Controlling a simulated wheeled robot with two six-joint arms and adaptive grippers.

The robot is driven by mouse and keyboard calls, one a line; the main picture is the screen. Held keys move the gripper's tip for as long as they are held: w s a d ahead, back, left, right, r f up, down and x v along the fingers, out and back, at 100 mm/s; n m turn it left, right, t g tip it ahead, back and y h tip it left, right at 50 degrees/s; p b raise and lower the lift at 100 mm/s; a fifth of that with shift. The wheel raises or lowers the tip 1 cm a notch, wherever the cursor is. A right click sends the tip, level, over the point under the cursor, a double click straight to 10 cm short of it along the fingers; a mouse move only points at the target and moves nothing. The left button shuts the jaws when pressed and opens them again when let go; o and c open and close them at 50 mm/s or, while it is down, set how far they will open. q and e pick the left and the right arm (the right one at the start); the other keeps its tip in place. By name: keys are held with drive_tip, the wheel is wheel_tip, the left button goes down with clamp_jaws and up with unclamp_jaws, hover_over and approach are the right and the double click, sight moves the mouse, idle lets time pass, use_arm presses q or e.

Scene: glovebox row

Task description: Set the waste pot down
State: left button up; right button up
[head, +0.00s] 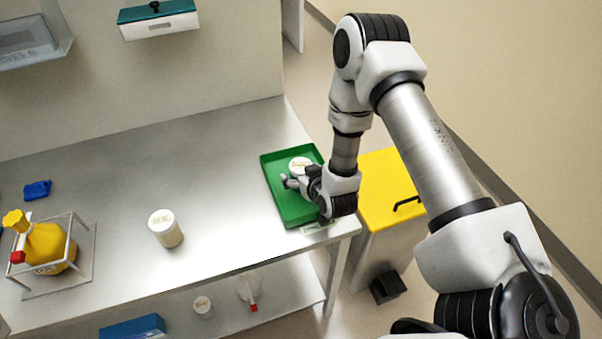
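A white pot with a labelled lid (300,164) is in or just above the green tray (279,194) at the right end of the steel bench. My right gripper (298,181) is at the pot's near side, with its fingers low beside it. The gripper hides the pot's lower part. I cannot tell whether the fingers press on the pot or whether its base touches the tray. Another white lidded pot (165,228) stands upright alone on the middle of the bench. My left gripper is not in view.
A yellow-topped bin (385,178) stands right of the bench. A yellow bottle (47,245) sits in a wire frame at the left, near a blue item (37,190). A lower shelf (290,290) holds small items. The bench between the lone pot and tray is clear.

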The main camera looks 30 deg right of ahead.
drive_tip(key=shift+r, duration=0.2)
drive_tip(key=b+v, duration=0.1)
drive_tip(key=v, duration=0.7)
drive_tip(key=shift+s, duration=0.4)
drive_tip(key=p+v, duration=0.2)
drive_tip(key=v, duration=0.1)
drive_tip(key=shift+s+r, duration=0.1)
drive_tip(key=shift+r, duration=0.1)
